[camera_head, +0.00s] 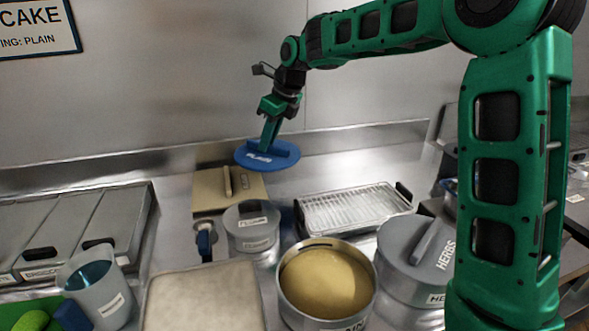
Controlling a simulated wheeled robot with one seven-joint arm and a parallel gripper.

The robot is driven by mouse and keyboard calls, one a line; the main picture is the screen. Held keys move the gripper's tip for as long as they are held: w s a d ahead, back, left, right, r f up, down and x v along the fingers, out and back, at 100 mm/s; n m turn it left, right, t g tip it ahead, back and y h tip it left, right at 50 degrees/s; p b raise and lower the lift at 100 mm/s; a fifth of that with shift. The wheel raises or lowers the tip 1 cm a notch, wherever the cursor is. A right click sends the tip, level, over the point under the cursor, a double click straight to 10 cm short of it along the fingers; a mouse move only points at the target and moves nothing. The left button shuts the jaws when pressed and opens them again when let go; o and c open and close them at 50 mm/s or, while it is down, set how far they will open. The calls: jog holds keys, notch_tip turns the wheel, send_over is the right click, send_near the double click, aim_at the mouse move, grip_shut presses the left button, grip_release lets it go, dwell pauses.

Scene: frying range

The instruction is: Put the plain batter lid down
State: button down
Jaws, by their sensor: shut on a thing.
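The plain batter lid is a round blue lid (250,162) marked "PLAIN". My gripper (269,143) is shut on its raised handle and holds it level. The lid appears to be in the air near the back of the steel counter, above and behind a tan box lid with a handle (212,197). The gap below it is hard to judge. An open round pot of yellowish batter (327,280) stands at the front middle, its label partly cut off by the frame edge.
A grey lidded pot (251,228) and a wire rack tray (352,208) stand mid-counter. A large lidded pot marked "HERBS" (412,262) is at right. Grey lidded bins (75,232) and a jug (100,290) are at left. Bare counter (330,165) shows along the back wall.

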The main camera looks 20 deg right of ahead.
jog(key=w+d+f, duration=0.1)
jog(key=d+f, duration=0.1)
jog(key=d, duration=0.1)
jog(key=w+d+f, duration=0.2)
jog(key=d, duration=0.1)
jog(key=w+d+f, duration=0.2)
jog(key=d, duration=0.1)
jog(key=shift+d+f, duration=0.25)
jog(key=shift+d, duration=0.15)
jog(key=shift+f, duration=2.1)
jog(key=c, duration=1.8)
grip_release()
jog(key=shift+o, duration=0.2)
jog(key=v, duration=1.2)
